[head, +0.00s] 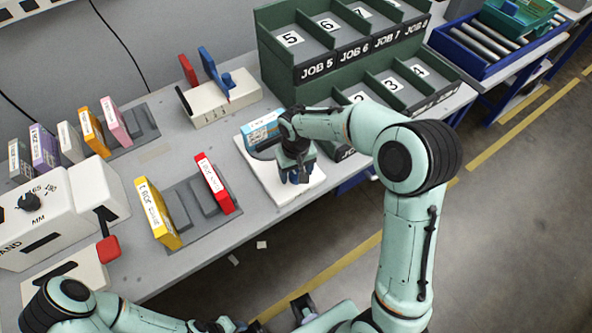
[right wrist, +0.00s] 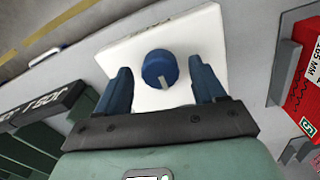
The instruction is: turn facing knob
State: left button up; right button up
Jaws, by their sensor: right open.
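A round blue knob (right wrist: 158,66) with a pale pointer mark stands on a white plate (right wrist: 198,36) in the right wrist view. The mark points toward the gripper's palm side. My right gripper (right wrist: 160,84) is open, with one dark blue finger on each side of the knob and a visible gap to each. In the head view my right gripper (head: 297,176) is over the white plate (head: 268,183), and it hides the knob there. At the bottom edge of the head view, what may be my left gripper (head: 228,325) is cut off, so its jaws cannot be made out.
A red cartridge (head: 214,183) and a yellow one (head: 158,213) are in a grey rack to the left. A green job sorter (head: 312,75) stands behind right. A white machine (head: 60,215) has a black knob (head: 27,202).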

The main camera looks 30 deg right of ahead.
jog(key=c, duration=1.1)
jog(key=shift+o, duration=0.2)
jog(key=shift+m, duration=0.3)
jog(key=m+b, duration=0.1)
jog(key=m, duration=0.2)
jog(key=shift+m, duration=0.4)
jog(key=m, duration=0.4)
jog(key=shift+m, duration=0.3)
jog(key=m, duration=0.4)
jog(key=shift+r, duration=0.1)
jog(key=shift+w+m, duration=0.1)
jog(key=shift+m, duration=2.3)
